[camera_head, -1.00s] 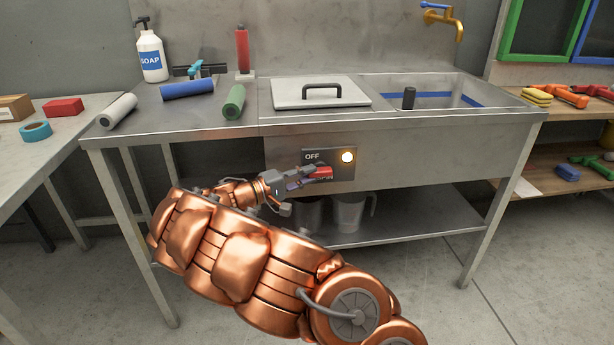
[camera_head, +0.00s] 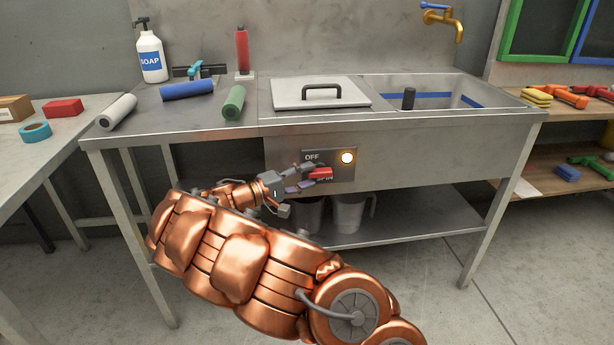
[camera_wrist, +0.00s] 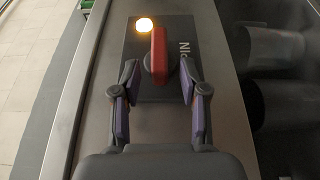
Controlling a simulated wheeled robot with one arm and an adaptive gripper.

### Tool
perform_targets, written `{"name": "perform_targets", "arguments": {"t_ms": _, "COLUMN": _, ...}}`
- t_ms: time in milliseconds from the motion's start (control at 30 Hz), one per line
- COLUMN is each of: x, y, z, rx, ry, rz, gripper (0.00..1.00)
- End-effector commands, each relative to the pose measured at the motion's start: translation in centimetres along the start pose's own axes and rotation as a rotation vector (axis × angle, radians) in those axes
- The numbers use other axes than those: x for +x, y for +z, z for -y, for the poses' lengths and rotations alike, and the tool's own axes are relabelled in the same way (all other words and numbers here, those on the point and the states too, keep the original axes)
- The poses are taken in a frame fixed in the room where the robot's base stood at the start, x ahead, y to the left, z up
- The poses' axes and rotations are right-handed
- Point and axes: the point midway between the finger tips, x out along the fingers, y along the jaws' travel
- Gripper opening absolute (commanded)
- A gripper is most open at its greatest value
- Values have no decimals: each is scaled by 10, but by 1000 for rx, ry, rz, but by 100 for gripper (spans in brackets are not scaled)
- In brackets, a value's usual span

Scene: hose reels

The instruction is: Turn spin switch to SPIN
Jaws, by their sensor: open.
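The spin switch is a red handle (camera_head: 320,173) on a dark panel (camera_head: 346,172) set in the sink unit's front. It lies roughly horizontal, between the OFF label above and the partly hidden SPIN label below. A round lamp (camera_head: 347,158) beside it glows. My gripper (camera_head: 308,177) is open at the left end of the handle, one finger above and one below. In the wrist view the red handle (camera_wrist: 158,52) stands between the two fingertips, with gaps visible on both sides. Its near end reaches in between the purple-padded fingers.
A steel sink unit has a lidded cover (camera_head: 320,94) and a basin (camera_head: 425,92) on top. Pitchers (camera_head: 349,214) stand on the lower shelf (camera_head: 410,225) under the panel. A shelf of tools stands right.

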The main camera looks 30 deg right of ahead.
Motion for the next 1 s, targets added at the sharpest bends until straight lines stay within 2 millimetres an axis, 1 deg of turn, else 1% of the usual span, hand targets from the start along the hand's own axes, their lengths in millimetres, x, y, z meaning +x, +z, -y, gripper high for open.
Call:
{"name": "perform_targets", "arguments": {"t_ms": 167, "x": -24, "y": 0, "z": 0, "rx": 1, "ry": 1, "rz": -3, "gripper": 44}}
{"name": "perform_targets", "arguments": {"t_ms": 400, "x": -71, "y": -1, "z": 1, "rx": 0, "ry": 0, "rz": -4, "gripper": 44}}
{"name": "perform_targets", "arguments": {"t_ms": 500, "x": -88, "y": -1, "z": 1, "rx": -1, "ry": -1, "rz": -6, "gripper": 44}}
{"name": "perform_targets", "arguments": {"t_ms": 600, "x": -101, "y": 0, "z": 1, "rx": -2, "ry": 2, "rz": -2, "gripper": 44}}
{"name": "perform_targets", "arguments": {"t_ms": 800, "x": -115, "y": 0, "z": 1, "rx": -1, "ry": -1, "rz": -2, "gripper": 44}}
{"name": "perform_targets", "arguments": {"t_ms": 1000, "x": -116, "y": 0, "z": 0, "rx": -1, "ry": 0, "rz": -1, "gripper": 44}}
